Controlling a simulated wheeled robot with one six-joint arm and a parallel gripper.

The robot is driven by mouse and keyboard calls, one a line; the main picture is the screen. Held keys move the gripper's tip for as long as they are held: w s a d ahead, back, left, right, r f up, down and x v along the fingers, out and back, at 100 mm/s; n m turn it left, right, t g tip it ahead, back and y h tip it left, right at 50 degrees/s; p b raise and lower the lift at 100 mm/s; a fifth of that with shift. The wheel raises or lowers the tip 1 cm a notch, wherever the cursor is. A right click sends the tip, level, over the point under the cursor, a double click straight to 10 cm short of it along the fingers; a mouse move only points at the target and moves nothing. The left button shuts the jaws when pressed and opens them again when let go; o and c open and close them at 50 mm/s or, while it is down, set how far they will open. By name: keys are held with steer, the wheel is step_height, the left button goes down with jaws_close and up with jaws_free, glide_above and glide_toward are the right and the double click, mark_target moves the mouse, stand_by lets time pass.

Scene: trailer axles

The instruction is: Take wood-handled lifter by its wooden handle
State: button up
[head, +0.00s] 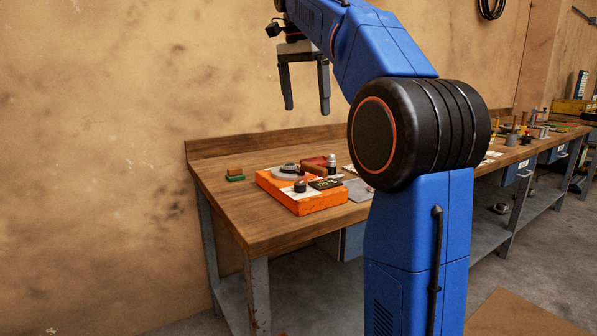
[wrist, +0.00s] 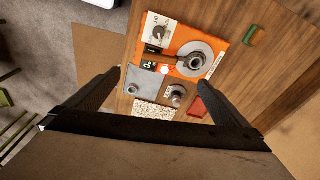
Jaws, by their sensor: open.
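My gripper (head: 306,110) is open and empty, fingers pointing down, well above the bench.
The orange board (head: 318,206) carries a round grey disc (wrist: 196,60) and small dark parts. A red block (wrist: 204,103), a metal plate (wrist: 143,82) and a metal cylinder (head: 332,162) are close by. The bench's left end (head: 240,215) is clear; a wall stands behind.

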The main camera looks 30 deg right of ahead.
glide_above(314, 165)
steer(key=a, duration=0.2)
step_height(314, 165, down, 11)
steer(key=shift+d+f, duration=0.25)
steer(key=shift+f, duration=0.7)
steer(key=shift+d+f, duration=0.3)
steer(key=shift+f, duration=0.7)
steer(key=shift+d+f, duration=0.25)
steer(key=shift+f, duration=0.7)
steer(key=c, duration=1.2)
steer(key=shift+o, duration=0.2)
steer(key=shift+r, duration=0.15)
